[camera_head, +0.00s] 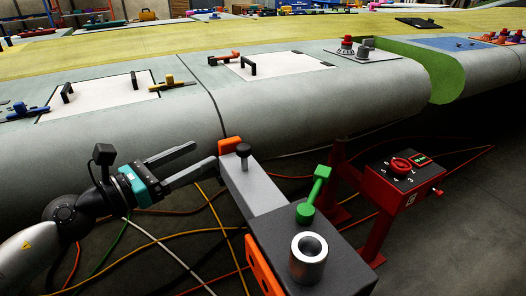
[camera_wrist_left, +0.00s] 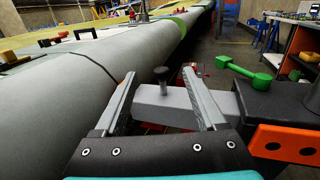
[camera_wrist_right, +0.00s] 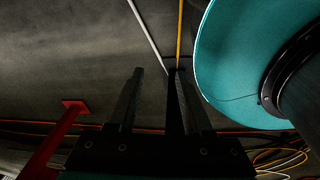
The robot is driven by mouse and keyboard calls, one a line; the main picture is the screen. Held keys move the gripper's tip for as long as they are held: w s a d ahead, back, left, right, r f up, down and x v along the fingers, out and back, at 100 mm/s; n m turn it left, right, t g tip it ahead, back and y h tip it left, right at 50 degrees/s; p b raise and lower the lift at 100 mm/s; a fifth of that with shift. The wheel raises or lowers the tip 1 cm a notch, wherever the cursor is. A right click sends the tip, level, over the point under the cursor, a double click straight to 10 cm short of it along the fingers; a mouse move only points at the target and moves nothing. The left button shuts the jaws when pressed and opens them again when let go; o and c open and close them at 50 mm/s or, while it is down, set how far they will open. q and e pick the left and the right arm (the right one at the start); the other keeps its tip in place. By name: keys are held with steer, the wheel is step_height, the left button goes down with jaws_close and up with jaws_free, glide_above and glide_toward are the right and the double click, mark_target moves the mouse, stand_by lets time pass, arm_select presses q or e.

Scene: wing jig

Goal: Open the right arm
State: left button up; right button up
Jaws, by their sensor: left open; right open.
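A grey jig arm (camera_head: 257,190) with an orange tip (camera_head: 230,145) and a black knob (camera_head: 243,151) reaches from a dark block (camera_head: 345,262) toward the wing edge. A green lever (camera_head: 316,190) and a metal cylinder (camera_head: 309,248) are on the block. My left gripper (camera_head: 203,160) is open and empty, just left of the arm's tip. In the left wrist view the arm (camera_wrist_left: 165,97) and knob (camera_wrist_left: 163,80) appear between the open fingers; contact is not visible. My right gripper (camera_wrist_right: 158,71) is open and empty over the floor; the head view does not show it.
The wing's rounded edge (camera_head: 290,113) runs behind the arm. A red stand carries a box with a red dial (camera_head: 401,164) at the right. An orange plate with holes (camera_wrist_left: 285,143) is on the block's side. Several cables cross the floor.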

mark_target(250, 145)
arm_select(q)
steer(key=w+d+f, duration=0.1)
steer(key=d, duration=0.1)
steer(key=w+d+f+b, duration=0.1)
steer(key=w+d+f, duration=0.1)
steer(key=shift+w+f, duration=0.25)
steer(key=x, duration=0.8)
steer(key=shift+w+d+f, duration=0.2)
steer(key=shift+w+d, duration=0.05)
steer(key=shift+d, duration=0.05)
steer(key=shift+w+d, duration=0.35)
steer(key=shift+d, duration=0.05)
steer(key=shift+w+d, duration=0.1)
steer(key=c, duration=0.4)
jaws_close()
arm_select(e)
steer(key=shift+w+d+f, duration=0.15)
steer(key=shift+w+f, duration=0.1)
steer(key=shift+f, duration=0.35)
steer(key=shift+w+d+f, duration=0.1)
steer(key=shift+w+f, duration=0.15)
steer(key=shift+f, duration=0.35)
